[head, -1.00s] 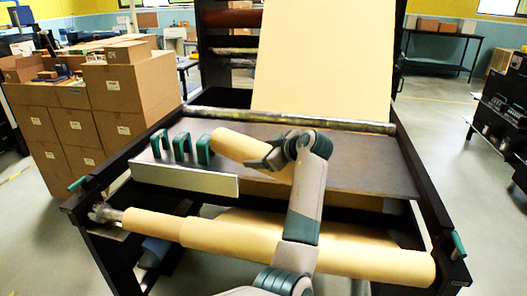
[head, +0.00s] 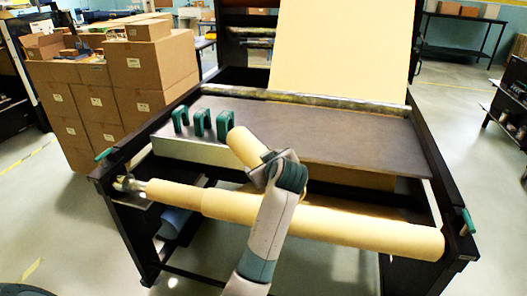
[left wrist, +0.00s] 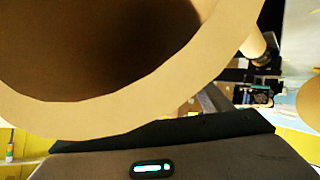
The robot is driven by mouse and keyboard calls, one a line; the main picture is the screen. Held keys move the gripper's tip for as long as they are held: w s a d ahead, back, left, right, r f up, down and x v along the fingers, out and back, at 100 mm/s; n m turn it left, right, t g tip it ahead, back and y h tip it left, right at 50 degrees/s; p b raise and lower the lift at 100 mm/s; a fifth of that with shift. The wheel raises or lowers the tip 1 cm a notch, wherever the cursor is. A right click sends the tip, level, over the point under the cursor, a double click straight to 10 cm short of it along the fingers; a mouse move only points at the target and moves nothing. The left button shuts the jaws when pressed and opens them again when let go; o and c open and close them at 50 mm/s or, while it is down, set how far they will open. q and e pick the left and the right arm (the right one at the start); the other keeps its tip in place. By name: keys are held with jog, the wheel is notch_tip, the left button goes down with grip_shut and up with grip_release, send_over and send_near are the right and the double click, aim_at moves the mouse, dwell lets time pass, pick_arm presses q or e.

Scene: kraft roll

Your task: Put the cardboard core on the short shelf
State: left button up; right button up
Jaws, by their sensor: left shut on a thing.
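The cardboard core (head: 246,147) is a tan tube held by my left gripper (head: 270,167). In the head view the core is tilted, with its far end up and left by the green handles. My gripper is shut on its near end, and the fingers are mostly hidden. In the left wrist view the core's open round end (left wrist: 110,115) fills the upper left, very close to the camera. I cannot tell which of the racks in view is the short shelf. My right gripper is not in view.
A machine with a dark deck (head: 340,138) stands ahead, with several green handles (head: 203,122) on it. A tan kraft roll (head: 330,225) on a bar crosses its front. Stacked cartons (head: 150,75) stand left. A black rack (head: 505,120) stands right, beyond open floor.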

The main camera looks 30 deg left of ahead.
pick_arm(q)
jog(key=s+d+f+m+t+h+b, duration=0.3)
jog(key=s+d+f+m+h+b, duration=0.5)
jog(key=s+d+f, duration=0.8)
jog(key=shift+s+d+m+t+h+b, duration=0.35)
jog(key=shift+s+m+b, duration=0.25)
jog(key=shift+s+b, duration=0.3)
jog(key=shift+w, duration=0.15)
